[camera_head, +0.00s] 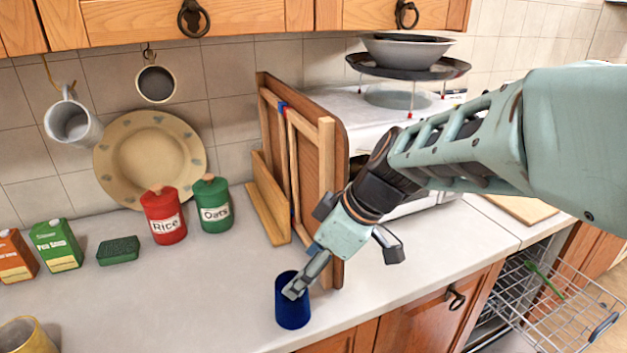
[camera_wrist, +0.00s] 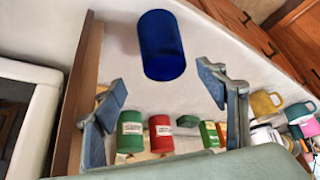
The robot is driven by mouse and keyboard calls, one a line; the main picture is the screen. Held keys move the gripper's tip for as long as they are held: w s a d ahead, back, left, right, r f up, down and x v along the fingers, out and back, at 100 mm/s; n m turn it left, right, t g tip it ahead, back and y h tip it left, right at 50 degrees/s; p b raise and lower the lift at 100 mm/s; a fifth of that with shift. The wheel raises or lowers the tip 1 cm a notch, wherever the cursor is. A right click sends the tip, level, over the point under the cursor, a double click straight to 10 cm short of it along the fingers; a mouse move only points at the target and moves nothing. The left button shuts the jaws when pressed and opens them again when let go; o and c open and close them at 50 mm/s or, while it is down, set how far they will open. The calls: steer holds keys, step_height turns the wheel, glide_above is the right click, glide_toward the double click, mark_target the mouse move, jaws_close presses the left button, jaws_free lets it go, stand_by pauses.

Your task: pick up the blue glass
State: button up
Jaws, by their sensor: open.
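The blue glass (camera_head: 291,308) stands upright on the counter near its front edge, left of the wooden rack, in the head view. My gripper (camera_head: 345,274) is open above and to the right of it. One finger overlaps the glass's rim in this view; I cannot tell whether it touches. In the wrist view the blue glass (camera_wrist: 161,46) appears beyond the fingertips of my gripper (camera_wrist: 162,92), roughly centred between the spread fingers. Nothing is held.
A wooden rack with boards (camera_head: 326,180) stands close behind my gripper. A yellow mug (camera_head: 28,337) is at the lower left. An open dishwasher rack (camera_head: 560,300) is at right.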

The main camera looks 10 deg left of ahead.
steer(key=shift+s+f, duration=0.1)
steer(key=shift+f, duration=0.3)
steer(key=x, duration=0.6)
steer(key=shift+s+a+f, duration=0.1)
steer(key=shift+s+f, duration=0.1)
steer(key=shift+f, duration=0.25)
steer(key=shift+c, duration=0.3)
steer(key=shift+r, duration=0.1)
steer(key=c, duration=1.5)
steer(key=shift+r, duration=0.1)
